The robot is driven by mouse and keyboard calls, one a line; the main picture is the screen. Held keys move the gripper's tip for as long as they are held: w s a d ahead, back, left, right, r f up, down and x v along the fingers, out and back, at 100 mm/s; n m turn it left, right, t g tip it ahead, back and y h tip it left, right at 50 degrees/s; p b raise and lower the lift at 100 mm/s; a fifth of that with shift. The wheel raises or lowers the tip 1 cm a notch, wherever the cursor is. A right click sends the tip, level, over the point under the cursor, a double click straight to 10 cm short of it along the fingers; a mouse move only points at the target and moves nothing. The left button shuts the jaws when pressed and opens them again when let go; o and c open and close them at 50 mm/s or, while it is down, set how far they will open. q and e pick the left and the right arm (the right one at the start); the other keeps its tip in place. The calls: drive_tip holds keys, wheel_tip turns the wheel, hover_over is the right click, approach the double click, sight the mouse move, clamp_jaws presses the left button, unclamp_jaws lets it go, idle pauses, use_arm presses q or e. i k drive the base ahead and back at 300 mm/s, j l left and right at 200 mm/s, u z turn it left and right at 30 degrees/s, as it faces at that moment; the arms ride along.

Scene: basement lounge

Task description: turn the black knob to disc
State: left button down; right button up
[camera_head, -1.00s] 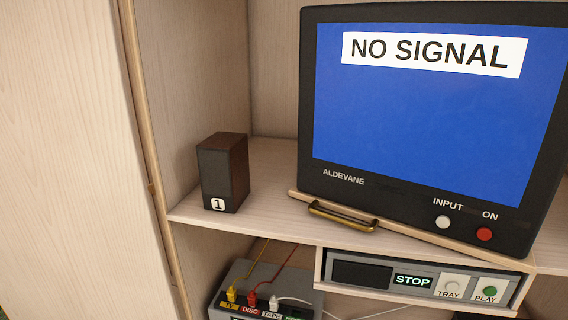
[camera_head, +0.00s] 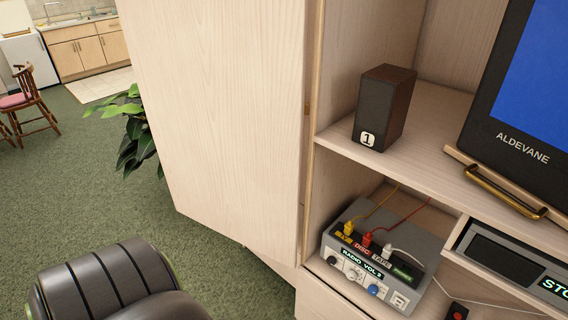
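The grey selector box (camera_head: 350,222) sits on the lower shelf of the cabinet, below the shelf with the speaker. Its top has yellow, red and white plugs by labels, with "DISC" (camera_head: 363,247) at the red one. Its front has a display reading "RADIO VOL 3" (camera_head: 365,263). Below the display are a small dark knob (camera_head: 332,261) at the left, a white dial (camera_head: 353,272) and a blue knob (camera_head: 375,290). The dark knob's pointing direction is too small to tell.
A speaker marked 1 (camera_head: 384,108) stands on the upper shelf beside the television (camera_head: 518,118). A brass handle (camera_head: 504,192) juts from the shelf edge. The cabinet's pale door or side panel (camera_head: 220,110) stands left of the box. Green carpet (camera_head: 90,200) is open at the left.

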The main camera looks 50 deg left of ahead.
sight(331, 260)
drive_tip(key=u, duration=1)
